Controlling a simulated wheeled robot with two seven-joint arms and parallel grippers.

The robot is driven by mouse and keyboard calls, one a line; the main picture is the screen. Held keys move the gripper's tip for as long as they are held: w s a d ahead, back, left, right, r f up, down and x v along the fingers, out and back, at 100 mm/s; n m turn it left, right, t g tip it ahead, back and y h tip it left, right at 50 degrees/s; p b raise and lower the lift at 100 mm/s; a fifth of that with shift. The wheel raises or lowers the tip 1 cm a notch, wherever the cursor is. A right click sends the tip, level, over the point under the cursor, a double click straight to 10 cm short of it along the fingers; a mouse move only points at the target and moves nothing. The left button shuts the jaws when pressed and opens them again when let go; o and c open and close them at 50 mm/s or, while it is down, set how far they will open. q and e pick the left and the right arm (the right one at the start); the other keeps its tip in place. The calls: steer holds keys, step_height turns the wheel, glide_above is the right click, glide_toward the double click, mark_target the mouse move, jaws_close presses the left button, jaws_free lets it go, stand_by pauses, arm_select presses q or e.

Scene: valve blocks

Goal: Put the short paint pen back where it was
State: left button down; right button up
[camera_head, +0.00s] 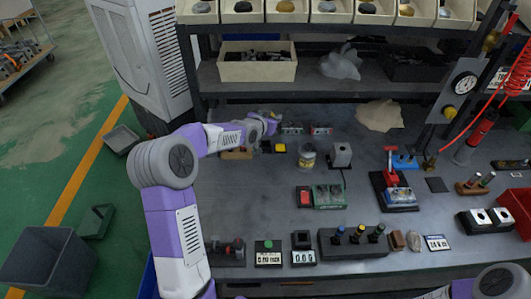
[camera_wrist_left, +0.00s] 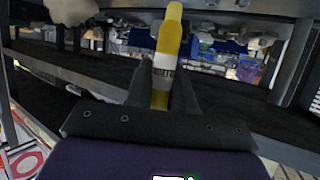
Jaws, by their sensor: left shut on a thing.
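The paint pen (camera_wrist_left: 168,50), yellow with a white printed band, stands between the fingers of my left gripper (camera_wrist_left: 160,88) in the left wrist view. The fingers are shut on its banded lower part, and its yellow end sticks out beyond them. In the head view my left gripper (camera_head: 272,122) is over the back left of the bench, below the shelf. The pen is too small or hidden to make out there. My right gripper is not in view; only part of my right arm shows at the bottom right.
The grey bench (camera_head: 250,200) holds a black block (camera_head: 353,243) with blue, yellow and green tops, a jar (camera_head: 307,157), a grey block (camera_head: 341,154) and a red-handled device (camera_head: 391,180). A dark shelf (camera_head: 300,82) with a beige bin (camera_head: 257,65) runs behind.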

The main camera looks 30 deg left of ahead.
arm_select(q)
steer(key=shift+n+y, duration=0.4)
steer(key=a+f+b, duration=0.1)
steer(key=f, duration=0.2)
steer(key=w+a+f+b, duration=0.1)
steer(key=f, duration=0.2)
steer(key=a+f+b, duration=0.1)
steer(key=f, duration=0.3)
steer(key=shift+w+a, duration=0.1)
steer(key=shift+w, duration=0.05)
steer(key=shift+r, duration=0.1)
steer(key=c, duration=1.4)
jaws_free()
steer(key=shift+f, duration=0.25)
steer(key=o, duration=0.4)
steer(key=shift+r, duration=0.1)
